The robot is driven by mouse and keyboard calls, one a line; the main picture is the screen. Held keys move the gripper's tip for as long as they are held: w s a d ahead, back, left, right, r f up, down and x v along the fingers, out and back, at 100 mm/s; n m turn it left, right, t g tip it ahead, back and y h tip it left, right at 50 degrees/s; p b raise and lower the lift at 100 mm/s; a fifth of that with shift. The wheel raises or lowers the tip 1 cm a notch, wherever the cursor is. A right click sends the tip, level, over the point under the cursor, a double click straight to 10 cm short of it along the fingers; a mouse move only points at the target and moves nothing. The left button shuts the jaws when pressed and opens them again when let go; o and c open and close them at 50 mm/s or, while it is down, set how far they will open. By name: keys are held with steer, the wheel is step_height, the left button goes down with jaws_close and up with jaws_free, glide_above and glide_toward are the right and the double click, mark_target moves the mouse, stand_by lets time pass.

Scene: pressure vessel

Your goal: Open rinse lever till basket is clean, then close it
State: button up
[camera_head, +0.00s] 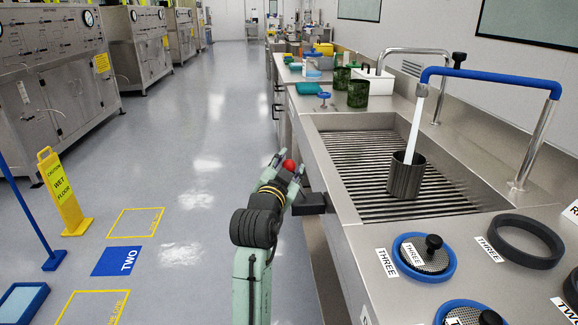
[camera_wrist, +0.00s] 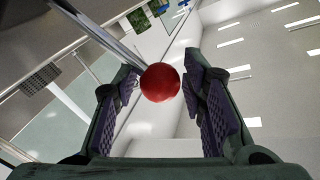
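A red ball knob (camera_head: 289,165) sits at the sink's front left side; in the wrist view it is at the end of a metal rod (camera_wrist: 100,32). The rod appears to be the rinse lever. My gripper (camera_head: 286,168) is open, with a finger on either side of the knob; in the wrist view small gaps show between knob and fingers. A dark metal cylindrical basket (camera_head: 406,180) stands upright on the slatted sink grate (camera_head: 350,160). A white stream (camera_head: 415,125) runs from the blue-hosed spout (camera_head: 490,78) down into the basket. The basket's inside is hidden.
Blue-rimmed mesh lids (camera_head: 428,257) and a black ring (camera_head: 525,240) lie on the counter in front. Green containers (camera_head: 358,94) stand behind the sink. A yellow wet-floor sign (camera_head: 62,192) stands left. The floor between is clear.

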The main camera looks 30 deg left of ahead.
jaws_close()
steer(key=shift+a, duration=0.1)
stand_by(0.4)
steer(key=shift+r, duration=0.1)
steer(key=shift+w+d+r+m+g, duration=0.2)
steer(key=shift+w+d+m+g, duration=0.1)
steer(key=shift+d+m, duration=0.15)
steer(key=shift+w+d+r+m+g, duration=0.2)
steer(key=shift+w+d+m, duration=0.1)
steer(key=shift+d+m, duration=0.15)
steer(key=shift+w+d+f+m+g+y, duration=0.2)
steer(key=shift+w+d+m+g, duration=0.25)
steer(key=shift+w+d+m, duration=0.5)
steer(key=shift+w+d+f+m+g+y, duration=0.2)
steer(key=shift+w+d+m+g, duration=0.35)
steer(key=shift+d+m, duration=0.6)
steer(key=shift+w+d+f+m+g+y, duration=0.15)
steer(key=shift+w+d+m+g, duration=0.25)
steer(key=shift+w+d+m, duration=0.55)
steer(key=shift+s, duration=0.1)
